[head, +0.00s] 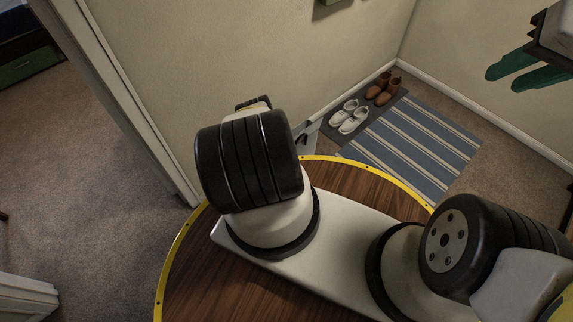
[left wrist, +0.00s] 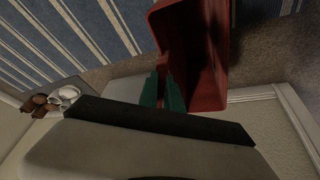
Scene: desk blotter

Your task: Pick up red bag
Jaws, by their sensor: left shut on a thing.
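The red bag (left wrist: 208,55) shows in the left wrist view at the top centre, with a dark hollow inside. My left gripper (left wrist: 162,90) has green fingers shut on a narrow red part of the bag at its left side. The bag is not visible in the head view, and the left gripper is hidden there too. My right gripper (head: 518,74) is at the upper right of the head view, its two green fingers apart with nothing seen between them.
A striped blue rug (head: 410,145) lies on the carpet. White shoes (head: 348,117) and brown shoes (head: 383,88) stand on a dark mat beside the wall (head: 250,50). A white door frame (head: 120,95) is at the left. Carpet (head: 90,180) there is open.

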